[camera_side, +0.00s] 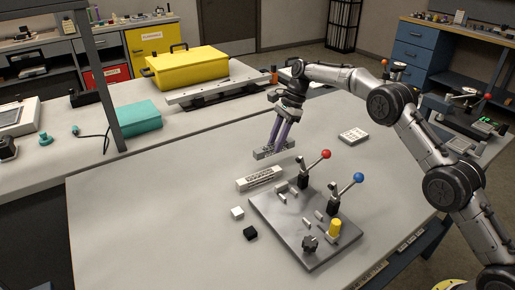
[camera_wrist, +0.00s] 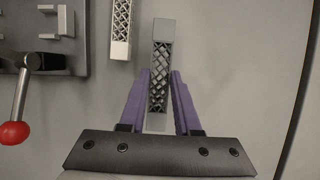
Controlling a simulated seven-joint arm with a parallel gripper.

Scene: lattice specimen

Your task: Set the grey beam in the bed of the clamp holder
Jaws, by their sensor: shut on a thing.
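The grey beam (camera_side: 264,154), a lattice bar with solid end blocks, is in my gripper (camera_side: 279,145) above the table. In the wrist view the beam (camera_wrist: 163,32) runs lengthwise between the purple fingers of my gripper (camera_wrist: 160,75), which are shut on its lattice part. The clamp holder (camera_side: 283,226) is a dark grey plate with small upright blocks and two levers, one red-knobbed (camera_side: 325,154) and one blue-knobbed (camera_side: 358,178). The held beam is behind the holder in the side view, apart from it. Part of the holder (camera_wrist: 88,58) shows at upper left in the wrist view.
A paler lattice beam (camera_side: 259,178) lies on the table between the held beam and the holder.

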